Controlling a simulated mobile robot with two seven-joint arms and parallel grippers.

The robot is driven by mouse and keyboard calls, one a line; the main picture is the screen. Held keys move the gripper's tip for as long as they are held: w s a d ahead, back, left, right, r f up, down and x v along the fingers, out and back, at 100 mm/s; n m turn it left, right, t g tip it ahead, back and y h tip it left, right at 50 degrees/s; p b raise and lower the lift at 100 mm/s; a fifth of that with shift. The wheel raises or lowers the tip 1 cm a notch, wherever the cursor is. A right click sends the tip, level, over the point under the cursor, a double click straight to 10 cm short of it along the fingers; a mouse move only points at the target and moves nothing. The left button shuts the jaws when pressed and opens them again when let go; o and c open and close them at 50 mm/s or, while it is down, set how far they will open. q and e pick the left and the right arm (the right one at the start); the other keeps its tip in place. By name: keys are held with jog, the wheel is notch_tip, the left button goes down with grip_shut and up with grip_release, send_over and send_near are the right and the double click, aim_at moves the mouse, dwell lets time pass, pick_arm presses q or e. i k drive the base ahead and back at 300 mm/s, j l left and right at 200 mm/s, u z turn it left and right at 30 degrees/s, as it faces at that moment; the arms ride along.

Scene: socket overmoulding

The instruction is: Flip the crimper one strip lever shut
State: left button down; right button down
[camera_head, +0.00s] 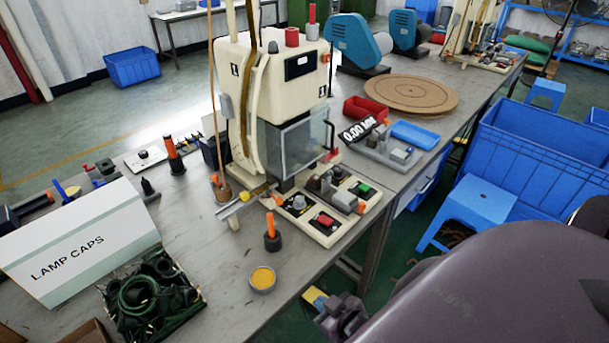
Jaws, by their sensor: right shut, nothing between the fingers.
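The crimper (262,75), a cream machine with a clear guard (303,143), stands upright on the grey workbench. A thin metal lever or rod (240,205) with a yellow knob sticks out low at its front left; I cannot tell for certain that this is the strip lever, or whether it is flipped. An orange-tipped part (278,199) is beside it. My right gripper (330,309) is low at the bottom centre, off the bench's front edge and apart from the crimper. It is shut and empty. My left gripper is out of view.
An orange-handled tool (271,233) stands upright in front of the crimper, near a small bowl of yellow material (262,279). A tray of dark cables (150,298) and a LAMP CAPS box (80,243) are at left. A blue stool (478,203) stands right of the bench.

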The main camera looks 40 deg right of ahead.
aim_at(279, 200)
jog(key=k+l+z, duration=0.1)
jog(key=z, duration=0.3)
jog(key=l+z, duration=0.35)
jog(key=l+u, duration=0.15)
jog(key=l, duration=0.45)
jog(key=i+l+u, duration=0.15)
jog(key=l, duration=0.5)
jog(key=l+u, duration=0.2)
jog(key=l, duration=0.4)
jog(key=l+u, duration=0.15)
jog(key=l, duration=0.45)
jog(key=k+l+u, duration=0.15)
jog(key=l, duration=0.45)
jog(key=l+u, duration=0.15)
jog(key=l, duration=0.45)
jog(key=k+l+u, duration=0.15)
jog(key=l, duration=0.45)
